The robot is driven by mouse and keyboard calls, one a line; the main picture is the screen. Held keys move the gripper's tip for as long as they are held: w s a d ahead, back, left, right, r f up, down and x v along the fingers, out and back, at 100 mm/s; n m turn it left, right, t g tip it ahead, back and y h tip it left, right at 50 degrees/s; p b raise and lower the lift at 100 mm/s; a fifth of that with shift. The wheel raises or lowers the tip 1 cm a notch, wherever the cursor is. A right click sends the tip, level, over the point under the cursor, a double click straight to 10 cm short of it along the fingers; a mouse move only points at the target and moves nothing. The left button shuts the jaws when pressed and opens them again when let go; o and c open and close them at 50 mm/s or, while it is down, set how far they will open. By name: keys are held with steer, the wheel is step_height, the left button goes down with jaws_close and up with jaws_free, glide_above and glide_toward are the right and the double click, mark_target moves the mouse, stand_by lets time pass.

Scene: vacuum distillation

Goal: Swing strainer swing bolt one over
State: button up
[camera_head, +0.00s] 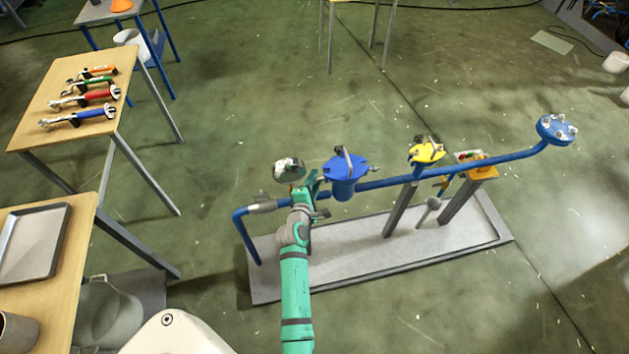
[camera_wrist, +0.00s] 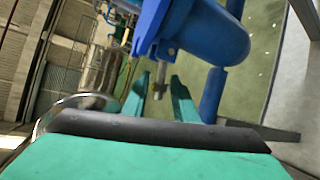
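The blue strainer (camera_head: 343,185) stands in the pipe line with a flanged lid and a dark bar on top. In the wrist view its blue body (camera_wrist: 222,38) fills the upper right. A metal swing bolt (camera_wrist: 166,74) with a nut-like end sticks out from the blue lug. My gripper (camera_wrist: 160,82) is open, with its teal fingers apart on either side of the bolt's end. I cannot tell whether either finger touches it. In the head view my gripper (camera_head: 314,184) is at the strainer's left side, and the bolt is not clear there.
A blue pipe (camera_head: 395,180) runs over a grey tray (camera_head: 350,275). A round grey gauge-like part (camera_head: 288,170) is close left of my gripper. A yellow-topped fitting (camera_head: 427,151) and a blue flange (camera_head: 556,130) are to the right. Wrenches (camera_head: 85,96) lie on a table at left.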

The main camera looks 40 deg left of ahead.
mark_target(317, 180)
jaws_close()
steer(key=shift+r, duration=0.1)
steer(key=shift+r+m+g+y, duration=0.5)
steer(key=shift+r+m+g, duration=0.25)
steer(key=shift+m+g, duration=0.35)
steer(key=shift+w+d+r+m+g+y, duration=0.1)
steer(key=shift+r+m+g+y, duration=0.2)
steer(key=shift+m+g, duration=0.25)
steer(key=shift+w+d+r+m+g+y, duration=0.1)
steer(key=shift+r+m+g+y, duration=0.1)
steer(key=shift+r+m+g, duration=0.35)
steer(key=shift+f, duration=0.15)
jaws_free()
